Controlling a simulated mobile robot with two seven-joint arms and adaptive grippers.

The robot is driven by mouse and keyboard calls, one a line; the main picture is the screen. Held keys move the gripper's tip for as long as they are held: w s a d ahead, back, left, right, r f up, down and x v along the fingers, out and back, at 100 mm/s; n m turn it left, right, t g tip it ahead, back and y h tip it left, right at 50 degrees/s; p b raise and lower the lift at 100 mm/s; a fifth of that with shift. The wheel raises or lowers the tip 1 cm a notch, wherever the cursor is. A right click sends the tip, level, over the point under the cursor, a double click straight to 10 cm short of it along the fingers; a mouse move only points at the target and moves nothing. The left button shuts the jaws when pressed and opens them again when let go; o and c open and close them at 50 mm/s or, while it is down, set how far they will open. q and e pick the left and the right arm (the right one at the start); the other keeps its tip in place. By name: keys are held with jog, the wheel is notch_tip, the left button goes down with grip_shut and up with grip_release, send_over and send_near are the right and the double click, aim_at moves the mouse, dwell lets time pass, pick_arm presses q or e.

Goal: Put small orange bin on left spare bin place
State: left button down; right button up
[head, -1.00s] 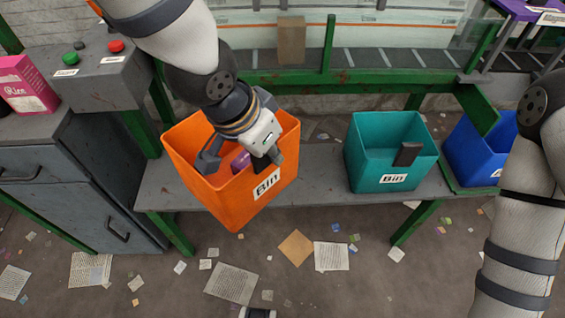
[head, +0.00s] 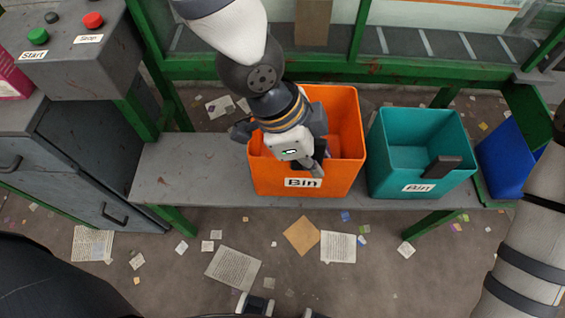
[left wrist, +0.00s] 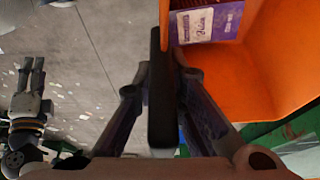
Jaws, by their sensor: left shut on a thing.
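The orange bin (head: 340,172), with a white "Bin" label, is upright at the grey bench, just left of the teal bin. I cannot tell if it rests on the bench or hangs slightly above. My left gripper (head: 312,168) is at its front wall, shut on its dark handle (left wrist: 160,95). The left wrist view shows the orange bin's inside (left wrist: 245,75) with a purple and white box (left wrist: 210,20) in it. The bare left part of the bench (head: 190,170) is free. My right gripper (head: 285,308) is at the bottom edge, fingertips apart, empty.
The teal bin (head: 395,180) with a dark handle stands close on the right, a blue bin (head: 505,155) beyond it. A grey cabinet (head: 95,150) with start and stop buttons stands left. A green frame (head: 400,70) runs behind. Papers litter the floor.

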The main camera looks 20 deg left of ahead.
aim_at(271, 177)
pick_arm(q)
jog(key=a+f, duration=0.2)
jog(key=w+a+f, duration=0.1)
jog(key=f, duration=0.1)
jog(key=a+f+b, duration=0.1)
jog(key=a+f, duration=0.1)
jog(key=shift+w+a+f, duration=0.1)
jog(key=shift+w+a, duration=0.25)
jog(key=shift+w, duration=0.05)
jog(key=f, duration=0.2)
jog(key=f+b, duration=0.1)
jog(key=f, duration=0.1)
jog(key=shift+a, duration=0.3)
jog(key=shift+w+r, duration=0.1)
jog(key=shift+r, duration=0.1)
jog(key=c, duration=2.1)
grip_release()
jog(key=shift+f, duration=0.2)
jog(key=o, duration=0.4)
jog(key=shift+o, duration=0.2)
pick_arm(e)
jog(key=shift+s+f+g, duration=0.4)
jog(key=shift+s+f, duration=0.75)
jog(key=shift+f, duration=0.05)
